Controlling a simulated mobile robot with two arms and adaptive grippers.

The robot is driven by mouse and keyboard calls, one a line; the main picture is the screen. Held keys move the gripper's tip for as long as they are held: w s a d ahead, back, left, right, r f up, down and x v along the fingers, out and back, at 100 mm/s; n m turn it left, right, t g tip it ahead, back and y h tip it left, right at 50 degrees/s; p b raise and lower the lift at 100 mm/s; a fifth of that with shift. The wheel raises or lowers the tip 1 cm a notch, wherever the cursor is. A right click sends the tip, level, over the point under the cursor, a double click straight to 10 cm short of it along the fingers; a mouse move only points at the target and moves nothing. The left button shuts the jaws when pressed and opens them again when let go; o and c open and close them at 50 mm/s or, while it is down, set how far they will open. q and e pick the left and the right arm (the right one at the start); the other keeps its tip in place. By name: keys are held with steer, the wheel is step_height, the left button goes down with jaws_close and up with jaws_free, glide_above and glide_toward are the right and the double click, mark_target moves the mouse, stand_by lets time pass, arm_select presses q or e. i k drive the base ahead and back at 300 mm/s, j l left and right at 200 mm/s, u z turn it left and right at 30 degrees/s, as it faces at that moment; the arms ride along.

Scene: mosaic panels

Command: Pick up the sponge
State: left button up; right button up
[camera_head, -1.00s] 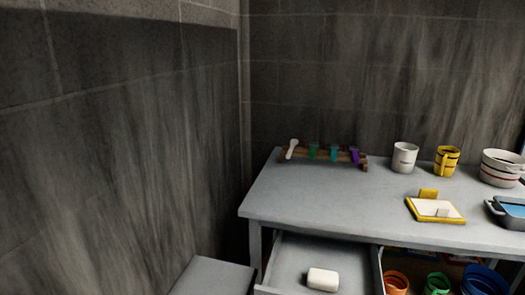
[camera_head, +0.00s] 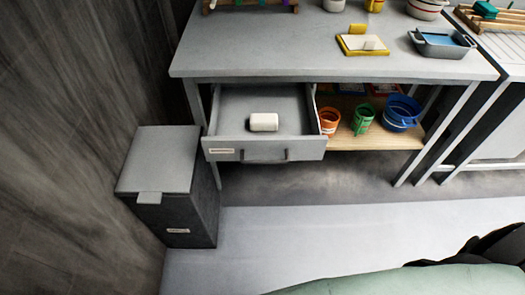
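A small off-white rounded block (camera_head: 264,122), which looks like the sponge, lies in the open drawer (camera_head: 226,141) under the grey table. It sits on the drawer floor near the middle, clear of the walls, and nothing covers it. Neither of my grippers shows in the view. Only a green part and dark parts at the bottom edge, likely my own body, can be seen.
A grey lidded bin (camera_head: 158,160) stands left of the drawer. A wooden shelf (camera_head: 375,137) to its right holds orange, green and blue buckets. The grey table (camera_head: 260,50) carries a yellow-framed pad (camera_head: 362,45) and a tray (camera_head: 442,44). The floor in front is clear.

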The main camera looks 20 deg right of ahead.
mark_target(258, 122)
steer(key=z, duration=1.65)
steer(key=i+j+z, duration=0.1)
steer(key=j+z, duration=0.15)
steer(key=j, duration=0.4)
steer(key=j+z, duration=0.25)
steer(key=j, duration=0.35)
